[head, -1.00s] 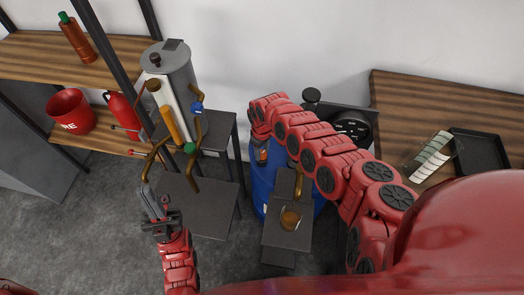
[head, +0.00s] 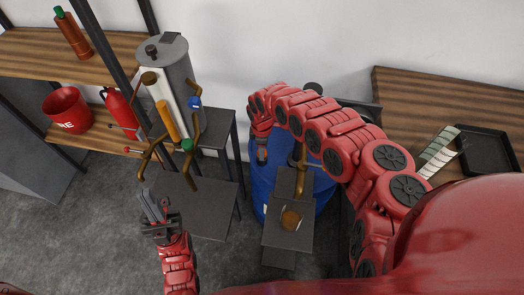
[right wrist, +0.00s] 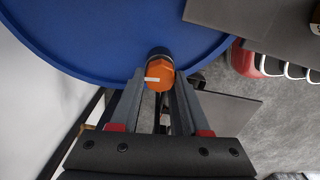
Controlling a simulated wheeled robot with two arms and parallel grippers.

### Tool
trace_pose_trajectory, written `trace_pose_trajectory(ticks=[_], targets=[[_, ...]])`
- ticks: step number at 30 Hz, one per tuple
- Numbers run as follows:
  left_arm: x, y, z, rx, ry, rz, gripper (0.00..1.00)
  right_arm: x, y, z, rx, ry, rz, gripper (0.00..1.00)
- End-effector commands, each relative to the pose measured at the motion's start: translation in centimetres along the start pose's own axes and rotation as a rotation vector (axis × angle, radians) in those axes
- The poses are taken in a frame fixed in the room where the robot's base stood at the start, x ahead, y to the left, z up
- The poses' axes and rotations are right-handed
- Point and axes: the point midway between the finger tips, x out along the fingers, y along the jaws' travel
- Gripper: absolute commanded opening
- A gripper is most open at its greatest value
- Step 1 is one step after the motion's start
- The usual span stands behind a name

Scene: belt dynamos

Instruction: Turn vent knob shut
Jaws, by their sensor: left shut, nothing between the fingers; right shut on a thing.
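The orange vent knob (right wrist: 159,74), with a white stripe, sits on a dark neck at the blue drum (right wrist: 120,30) in the right wrist view. My right gripper (right wrist: 158,92) is shut on the knob, one finger on each side. In the head view my right gripper (head: 262,154) reaches down at the drum (head: 264,187), and I cannot make out the knob there. My left gripper (head: 149,194) is shut and empty, below the brass pipes of the grey cylinder apparatus (head: 180,70), apart from the drum.
A brass valve and a grey stand with an amber dish (head: 290,219) are in front of the drum. A wooden table with a black tray (head: 486,152) is at right. Shelves at left hold a red bucket (head: 67,110) and a fire extinguisher (head: 122,112). Grey floor is open at lower left.

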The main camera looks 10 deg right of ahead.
Motion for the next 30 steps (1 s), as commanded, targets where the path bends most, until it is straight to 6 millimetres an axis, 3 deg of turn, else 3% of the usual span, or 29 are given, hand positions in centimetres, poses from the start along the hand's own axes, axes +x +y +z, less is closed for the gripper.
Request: trace_pose_trajectory(ticks=[30], targets=[[-2.4,0.1,0.4,0.0,0.0,0.0,0.0,0.0,0.1,-0.1,-0.963,0.001,0.006,0.0]])
